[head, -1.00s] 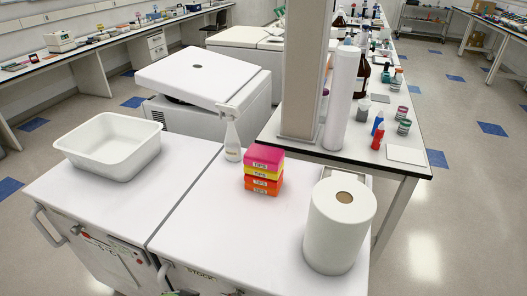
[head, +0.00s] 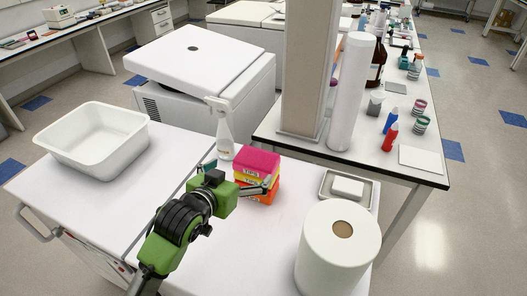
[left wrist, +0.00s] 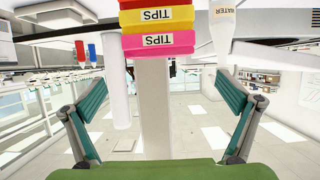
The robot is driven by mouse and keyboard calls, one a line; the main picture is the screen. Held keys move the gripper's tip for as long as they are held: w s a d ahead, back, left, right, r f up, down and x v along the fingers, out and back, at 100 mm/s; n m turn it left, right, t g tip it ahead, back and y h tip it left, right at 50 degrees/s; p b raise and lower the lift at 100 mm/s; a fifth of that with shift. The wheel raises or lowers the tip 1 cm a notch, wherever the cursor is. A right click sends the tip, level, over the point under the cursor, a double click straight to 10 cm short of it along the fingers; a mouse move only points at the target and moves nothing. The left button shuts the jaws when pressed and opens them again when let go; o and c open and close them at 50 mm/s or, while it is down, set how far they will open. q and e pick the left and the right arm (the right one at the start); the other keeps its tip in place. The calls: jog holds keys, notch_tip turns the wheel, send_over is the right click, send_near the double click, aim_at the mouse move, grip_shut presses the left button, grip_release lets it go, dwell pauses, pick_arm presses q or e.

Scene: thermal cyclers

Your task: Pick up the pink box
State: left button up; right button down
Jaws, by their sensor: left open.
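The pink box (head: 258,160) is the top one of a stack of small tip boxes on the white cabinet top. A yellow box and orange boxes (head: 266,197) are under it. My left gripper (head: 238,174) is open and empty in front of the stack, its fingers spread to either side, and it hides part of the lower boxes. In the left wrist view, which is upside down, the pink box (left wrist: 158,43) appears beyond and between the open fingers (left wrist: 160,85), with a gap to them. My right gripper is not in view.
A white spray bottle (head: 224,135) stands just behind the stack. A paper roll (head: 338,255) and a small metal tray (head: 326,188) are to the right. A white tub (head: 92,145) is at the left. A pillar (head: 306,75) rises behind.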

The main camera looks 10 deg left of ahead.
aim_at(256, 157)
pick_arm(q)
jog(key=p+x, duration=0.1)
jog(key=x, duration=0.4)
jog(key=shift+w+r, duration=0.1)
jog(key=shift+w, duration=0.15)
jog(key=shift+x, duration=1.15)
jog(key=shift+w, duration=0.2)
jog(key=shift+w+d+p, duration=0.1)
jog(key=shift+w+p, duration=0.1)
jog(key=shift+p, duration=0.15)
jog(key=p+x, duration=0.1)
jog(key=x, duration=0.3)
jog(key=shift+w+d+f, duration=0.1)
jog(key=shift+w+f, duration=0.15)
jog(key=shift+f, duration=0.05)
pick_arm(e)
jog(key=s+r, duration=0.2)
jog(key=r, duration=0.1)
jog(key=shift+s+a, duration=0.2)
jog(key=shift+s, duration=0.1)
pick_arm(q)
jog(key=c, duration=1.1)
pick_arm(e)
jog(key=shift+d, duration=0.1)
